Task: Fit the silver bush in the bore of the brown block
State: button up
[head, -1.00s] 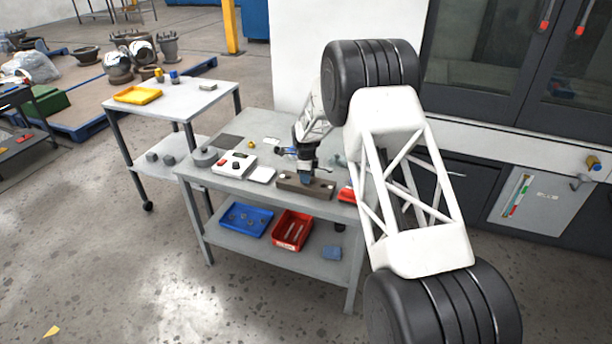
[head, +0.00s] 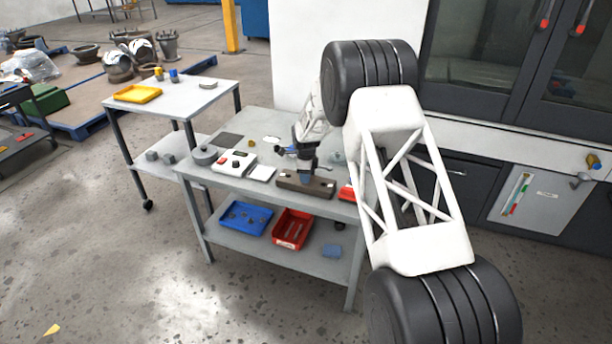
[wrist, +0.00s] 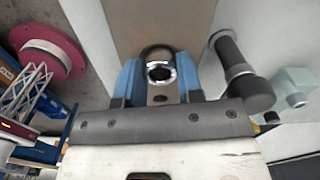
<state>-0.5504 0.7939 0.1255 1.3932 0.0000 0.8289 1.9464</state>
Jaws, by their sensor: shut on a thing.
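My gripper (wrist: 158,80) has blue fingers, shut on the silver bush (wrist: 158,54), a shiny ring seen from above with its opening showing. The brown block (wrist: 150,22) lies behind and beneath the bush in the wrist view. A small dark hole shows just below the bush, between the fingers. The bore itself is not clearly visible, and I cannot tell whether the bush is above it or partly in it. In the head view my gripper (head: 306,177) points down at the middle of the brown block (head: 322,190), which lies near the table's front edge; the bush is hidden there.
The grey table (head: 225,178) also holds a white device (head: 234,163), a round grey part (head: 204,156) and a red item (head: 347,193) right of the block. In the wrist view a dark-handled tool (wrist: 232,60) stands close to the right finger. Blue and red bins sit on the lower shelf.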

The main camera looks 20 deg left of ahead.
jog(key=shift+f, duration=0.1)
dwell(0.5)
jog(key=o, duration=1.4)
jog(key=shift+o, duration=0.2)
notch_tip(320, 180, up, 7)
jog(key=shift+r, duration=0.2)
dwell(0.4)
jog(key=shift+r, duration=0.1)
dwell(0.4)
